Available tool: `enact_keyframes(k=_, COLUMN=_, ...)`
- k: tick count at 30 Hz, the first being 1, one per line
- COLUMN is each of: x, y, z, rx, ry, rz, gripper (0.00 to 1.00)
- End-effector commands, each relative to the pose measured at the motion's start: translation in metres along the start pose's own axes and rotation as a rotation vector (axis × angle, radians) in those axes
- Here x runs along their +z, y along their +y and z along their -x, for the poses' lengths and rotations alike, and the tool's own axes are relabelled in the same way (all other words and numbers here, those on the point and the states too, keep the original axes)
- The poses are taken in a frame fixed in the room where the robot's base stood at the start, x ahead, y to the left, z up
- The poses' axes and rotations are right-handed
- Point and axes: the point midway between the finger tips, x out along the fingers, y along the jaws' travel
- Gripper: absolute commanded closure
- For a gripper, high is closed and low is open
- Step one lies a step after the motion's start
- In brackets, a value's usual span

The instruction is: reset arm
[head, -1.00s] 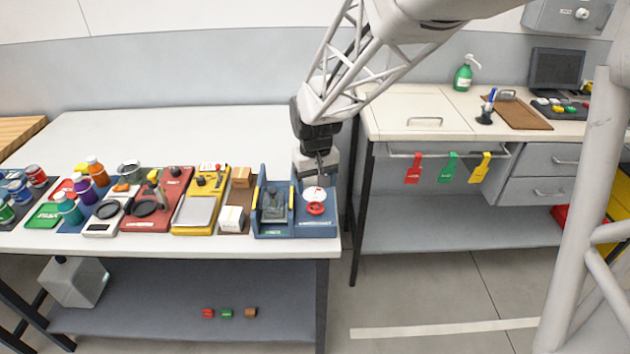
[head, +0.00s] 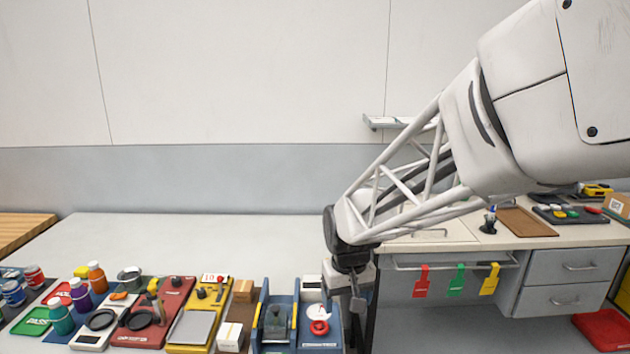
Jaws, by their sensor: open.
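My gripper (head: 357,303) hangs from the end of my white lattice arm, pointing down at the right end of the white bench (head: 180,240). It is small and dark here, and its fingers are hard to make out. I see nothing held in it. It is just right of a blue fixture (head: 319,338) with a red ring (head: 319,327) on it, and apart from it as far as I can tell.
Bottles, a red board (head: 160,309), a yellow board (head: 200,313) and a blue cradle (head: 273,325) crowd the bench's front. Behind them the bench is bare. Red, green and yellow tags (head: 457,280) hang from a rail on the right counter. A wall shelf (head: 390,122) is behind my arm.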

Motion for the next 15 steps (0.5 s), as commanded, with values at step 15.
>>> enact_keyframes(k=15, x=0.103, y=0.039, z=0.055, rx=0.014, ry=0.075, rz=-0.116, gripper=0.24)
